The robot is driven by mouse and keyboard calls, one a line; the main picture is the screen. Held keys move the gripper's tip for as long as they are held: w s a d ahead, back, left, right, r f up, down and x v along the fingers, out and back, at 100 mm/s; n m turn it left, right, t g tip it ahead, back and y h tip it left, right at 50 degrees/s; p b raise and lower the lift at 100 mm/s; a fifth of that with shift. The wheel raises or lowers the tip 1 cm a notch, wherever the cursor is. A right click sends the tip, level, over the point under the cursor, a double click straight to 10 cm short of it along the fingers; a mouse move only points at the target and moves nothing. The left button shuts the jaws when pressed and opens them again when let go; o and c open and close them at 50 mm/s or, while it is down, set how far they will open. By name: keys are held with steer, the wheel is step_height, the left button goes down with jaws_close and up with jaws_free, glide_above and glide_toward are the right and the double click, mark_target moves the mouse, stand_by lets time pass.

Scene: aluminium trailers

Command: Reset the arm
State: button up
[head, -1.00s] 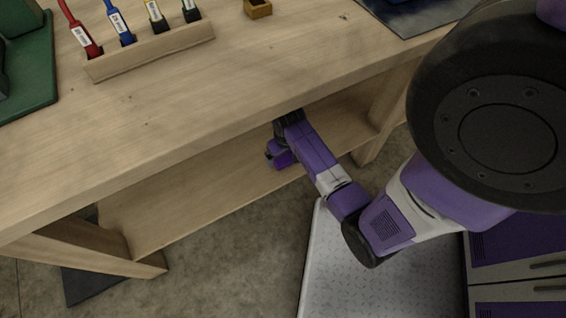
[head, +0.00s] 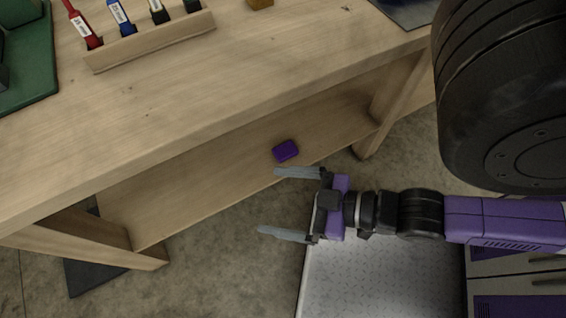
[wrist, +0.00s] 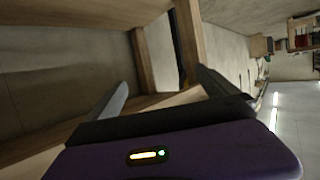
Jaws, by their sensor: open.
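My gripper (head: 280,203) is open and empty in the head view, its two grey fingers spread and pointing left. It hangs in front of the bench's lower shelf, over the floor and the near edge of my base. In the wrist view the two fingers (wrist: 165,95) are apart with nothing between them, and wooden bench parts lie beyond. A small purple object (head: 286,150) lies on the lower shelf, just beyond the upper finger in the picture and apart from it.
The wooden workbench (head: 190,110) fills the left and middle, with its lower shelf (head: 190,195) beneath. On top stand a wooden rack (head: 150,48) with several coloured tools and a green mat (head: 35,75). Bench legs (head: 395,105) frame the shelf. Concrete floor (head: 225,270) is clear in front.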

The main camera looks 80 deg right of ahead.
steer(key=r, duration=0.2)
steer(key=a+r, duration=0.1)
steer(key=shift+s+a+r+t, duration=0.1)
steer(key=shift+s+r+t, duration=0.2)
steer(key=shift+s+t, duration=0.1)
step_height(320, 180, up, 15)
steer(key=p, duration=1.5)
steer(key=shift+r, duration=0.15)
